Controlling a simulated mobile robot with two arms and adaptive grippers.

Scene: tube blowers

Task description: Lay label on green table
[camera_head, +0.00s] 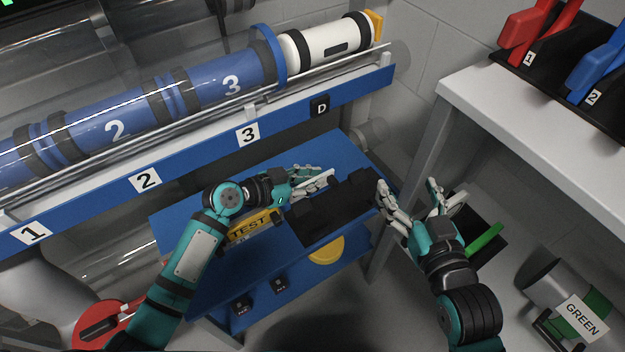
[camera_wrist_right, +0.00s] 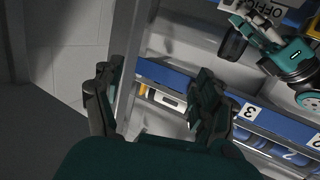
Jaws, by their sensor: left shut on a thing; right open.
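My left gripper (camera_head: 318,180) is shut on a thin white piece that looks like the label (camera_head: 319,185), seen nearly edge-on over the blue table. The right wrist view shows white lettering plate "OFFIC…" (camera_wrist_right: 268,8) beside my left gripper (camera_wrist_right: 248,28); its end is cut off by the frame. My right gripper (camera_head: 415,192) is open and empty, right of the blue table's back corner; its fingers spread apart in the right wrist view (camera_wrist_right: 155,95). No green table surface is clearly visible.
The blue table (camera_head: 200,245) holds a black tray (camera_head: 310,222) and a yellow TEST plate (camera_head: 255,224). A canister marked GREEN (camera_head: 550,280) lies at lower right. A white table (camera_head: 500,95) with red and blue handles stands at upper right. Tubes with blue canisters (camera_head: 120,125) run behind.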

